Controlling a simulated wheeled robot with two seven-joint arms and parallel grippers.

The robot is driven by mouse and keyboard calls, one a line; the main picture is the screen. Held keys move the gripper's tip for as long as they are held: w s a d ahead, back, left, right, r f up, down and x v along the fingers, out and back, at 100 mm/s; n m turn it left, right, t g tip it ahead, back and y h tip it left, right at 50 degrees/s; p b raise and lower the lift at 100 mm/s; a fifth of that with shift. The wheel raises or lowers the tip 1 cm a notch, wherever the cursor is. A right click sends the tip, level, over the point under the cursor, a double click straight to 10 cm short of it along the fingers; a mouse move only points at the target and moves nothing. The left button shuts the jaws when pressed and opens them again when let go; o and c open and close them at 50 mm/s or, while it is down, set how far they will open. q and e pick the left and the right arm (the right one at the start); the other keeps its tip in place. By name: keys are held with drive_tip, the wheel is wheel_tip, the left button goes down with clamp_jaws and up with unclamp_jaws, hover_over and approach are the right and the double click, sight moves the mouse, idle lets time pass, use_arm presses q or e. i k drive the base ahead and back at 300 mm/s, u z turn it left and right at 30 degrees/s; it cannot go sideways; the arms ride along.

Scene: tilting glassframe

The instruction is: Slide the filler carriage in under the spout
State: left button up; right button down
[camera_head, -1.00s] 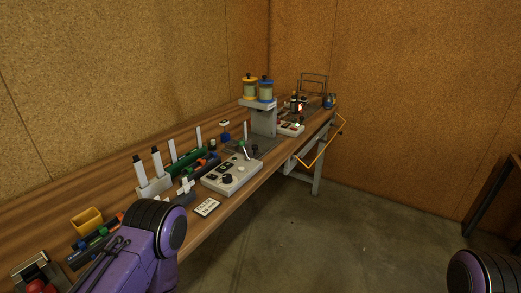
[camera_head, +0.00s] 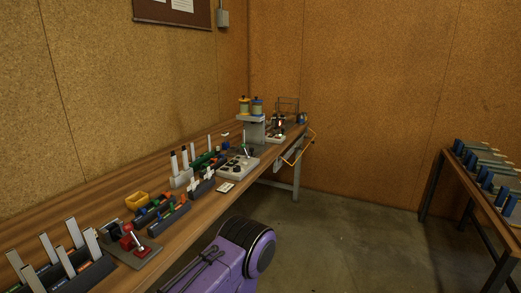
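The filling station is a grey stand (camera_head: 251,130) on the long wooden bench, with a yellow-banded tank (camera_head: 244,106) and a blue-banded tank (camera_head: 257,106) on top. A pale control box (camera_head: 238,166) with dark knobs sits in front of it, and a small lever (camera_head: 245,150) rises behind the box. The spout and the filler carriage are too small to make out for certain. My purple left arm shows at the bottom middle, in front of the bench edge. Neither gripper is in view.
A yellow wire frame (camera_head: 301,148) juts from the far front edge. A second table (camera_head: 465,195) stands right; floor between is clear.

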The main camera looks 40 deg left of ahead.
sight(236, 151)
drive_tip(key=u, duration=0.65)
drive_tip(key=i, duration=0.65)
drive_tip(key=u, duration=0.6)
drive_tip(key=i, duration=0.85)
drive_tip(key=z, duration=0.3)
